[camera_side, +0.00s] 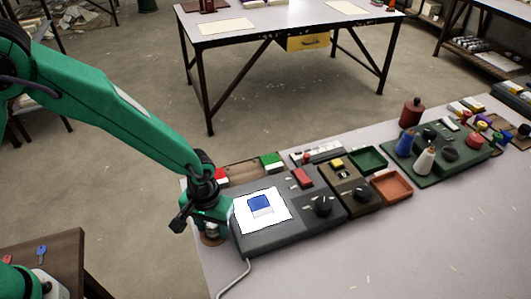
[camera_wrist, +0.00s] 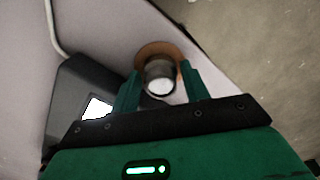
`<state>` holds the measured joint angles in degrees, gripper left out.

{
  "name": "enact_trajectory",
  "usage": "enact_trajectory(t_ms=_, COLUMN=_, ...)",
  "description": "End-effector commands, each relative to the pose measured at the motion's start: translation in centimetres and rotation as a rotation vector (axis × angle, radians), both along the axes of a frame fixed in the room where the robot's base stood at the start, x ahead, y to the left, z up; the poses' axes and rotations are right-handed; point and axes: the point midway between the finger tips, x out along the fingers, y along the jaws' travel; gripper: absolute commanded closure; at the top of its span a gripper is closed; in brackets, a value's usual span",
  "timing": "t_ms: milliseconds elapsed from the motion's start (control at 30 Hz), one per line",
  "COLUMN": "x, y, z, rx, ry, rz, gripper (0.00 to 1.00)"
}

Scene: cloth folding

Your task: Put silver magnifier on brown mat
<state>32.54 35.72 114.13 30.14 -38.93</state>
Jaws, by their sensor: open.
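The silver magnifier (camera_wrist: 160,82) is a short grey cylinder with a bright round end. In the wrist view it stands over the brown mat (camera_wrist: 152,47), a small round disc, and appears to rest on it. In the side view the brown mat (camera_side: 211,240) lies at the table's near left corner, left of the grey console, with the magnifier (camera_side: 210,229) above it, mostly hidden by my gripper. My gripper (camera_wrist: 160,85) is open, with one green finger on each side of the magnifier. I cannot tell whether either finger touches it.
A grey console (camera_side: 290,222) with a white screen panel stands right beside the mat, and its cable runs toward the table front. The front of the table (camera_side: 400,250) is clear. The table edge is close on the left.

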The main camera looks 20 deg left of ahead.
Motion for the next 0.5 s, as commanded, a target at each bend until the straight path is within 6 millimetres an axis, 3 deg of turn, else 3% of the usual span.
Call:
enact_trajectory(t_ms=267, x=0.0, y=0.0, z=1.0, rx=-0.001, ry=-0.001, rz=0.0, gripper=0.54)
enact_trajectory(t_ms=500, x=0.0, y=0.0, z=3.6, rx=-0.002, ry=-0.003, rz=0.0, gripper=0.54)
